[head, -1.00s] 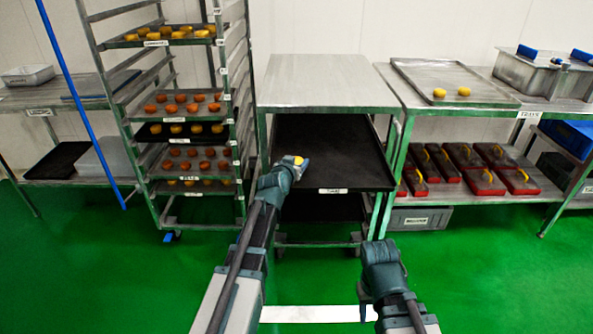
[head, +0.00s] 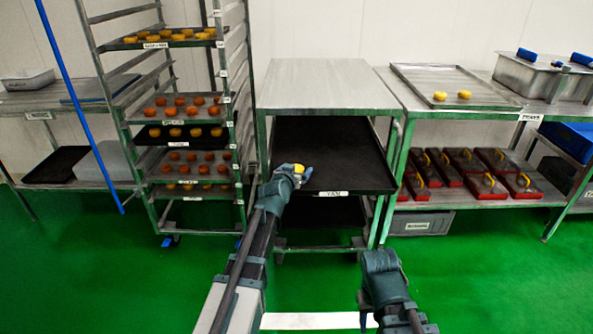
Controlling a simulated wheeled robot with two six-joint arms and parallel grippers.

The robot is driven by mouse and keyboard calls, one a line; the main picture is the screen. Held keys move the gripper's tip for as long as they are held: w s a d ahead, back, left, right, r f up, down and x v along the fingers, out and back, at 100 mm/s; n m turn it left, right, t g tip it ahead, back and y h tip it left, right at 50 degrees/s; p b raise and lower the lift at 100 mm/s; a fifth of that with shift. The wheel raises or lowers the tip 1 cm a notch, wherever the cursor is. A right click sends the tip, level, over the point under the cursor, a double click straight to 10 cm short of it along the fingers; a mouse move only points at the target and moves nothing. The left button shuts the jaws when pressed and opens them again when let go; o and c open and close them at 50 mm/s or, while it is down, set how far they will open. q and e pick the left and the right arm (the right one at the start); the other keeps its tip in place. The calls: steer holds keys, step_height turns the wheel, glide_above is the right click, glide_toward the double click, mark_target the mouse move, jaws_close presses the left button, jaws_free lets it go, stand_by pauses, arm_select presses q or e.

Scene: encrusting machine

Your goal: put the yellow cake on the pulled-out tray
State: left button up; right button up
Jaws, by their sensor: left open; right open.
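The pulled-out black tray (head: 345,150) sticks out from under the steel-topped table in the middle of the head view. A yellow cake (head: 298,168) shows at the fingertips of my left gripper (head: 302,173), over the front left part of the tray. My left gripper is open, and its wrist partly hides the cake. I cannot tell whether the cake touches the tray or the fingers. My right gripper (head: 367,312) is open and empty, low in front of the table and apart from the tray.
A tall rack (head: 240,120) of trays with orange and yellow cakes stands on the left. On the right table, a metal tray (head: 455,78) holds two yellow cakes. Red boxes (head: 463,160) with yellow handles sit on the shelf below. The rest of the black tray is clear.

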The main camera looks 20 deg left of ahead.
arm_select(q)
steer(key=shift+r, duration=0.1)
steer(key=shift+r, duration=0.15)
steer(key=p+v, duration=0.4)
steer(key=v, duration=0.8)
steer(key=shift+s, duration=0.15)
